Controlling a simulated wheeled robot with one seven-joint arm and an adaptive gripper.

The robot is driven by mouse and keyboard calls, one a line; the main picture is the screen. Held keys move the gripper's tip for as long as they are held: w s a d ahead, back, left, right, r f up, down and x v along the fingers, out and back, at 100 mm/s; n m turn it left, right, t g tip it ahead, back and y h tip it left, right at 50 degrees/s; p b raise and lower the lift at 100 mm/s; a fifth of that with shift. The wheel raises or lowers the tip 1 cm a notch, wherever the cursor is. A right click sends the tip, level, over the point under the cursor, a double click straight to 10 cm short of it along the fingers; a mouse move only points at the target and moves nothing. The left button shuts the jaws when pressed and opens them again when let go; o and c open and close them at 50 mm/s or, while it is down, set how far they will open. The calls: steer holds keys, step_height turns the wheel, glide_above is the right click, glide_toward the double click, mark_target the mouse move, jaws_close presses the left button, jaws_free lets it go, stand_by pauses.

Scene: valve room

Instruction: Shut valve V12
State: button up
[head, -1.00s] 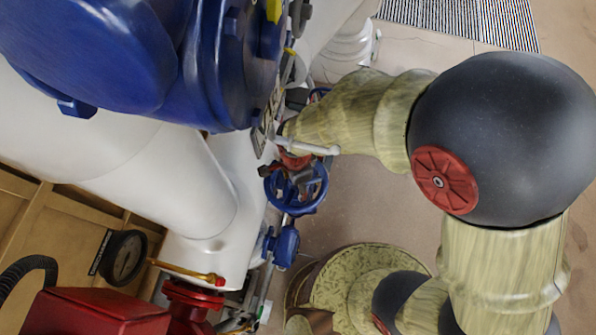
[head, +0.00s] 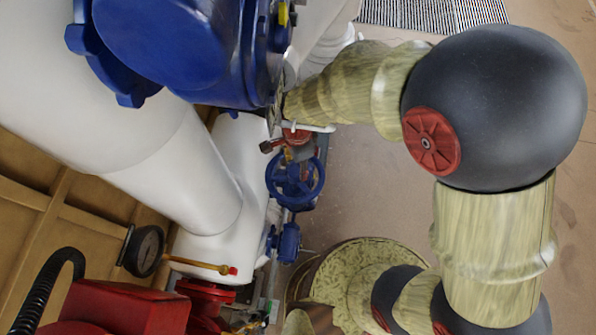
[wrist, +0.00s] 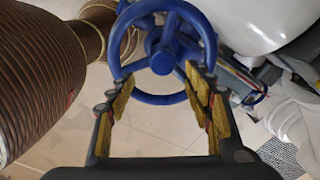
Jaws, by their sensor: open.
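A blue spoked handwheel (wrist: 163,58) fills the top middle of the wrist view. My gripper (wrist: 156,88) is open there, its yellow-padded fingers apart with nothing held. The wheel's lower rim shows between and just beyond the fingertips; I cannot tell whether they touch it. In the head view a blue handwheel (head: 296,180) sits beside the white pipe, below the end of my arm. My gripper is mostly hidden there behind the arm and blue housing. No V12 label is readable, so I cannot tell which wheel bears that name.
A large blue housing (head: 180,50) and thick white pipe (head: 150,150) crowd the left. A pressure gauge (head: 148,250) and red box (head: 130,305) are lower left.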

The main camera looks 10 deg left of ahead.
steer(key=shift+a+f, duration=0.3)
steer(key=shift+a, duration=0.35)
steer(key=shift+a+n, duration=0.3)
steer(key=shift+d+n, duration=0.45)
steer(key=shift+n, duration=0.75)
steer(key=n, duration=0.5)
steer(key=shift+w+n, duration=0.1)
steer(key=shift+n, duration=0.3)
steer(key=n, duration=0.4)
steer(key=shift+n+b, duration=0.3)
steer(key=shift+n, duration=0.1)
steer(key=n, duration=0.5)
steer(key=shift+d+f+n, duration=0.1)
steer(key=shift+f+n, duration=0.05)
steer(key=shift+n, duration=0.15)
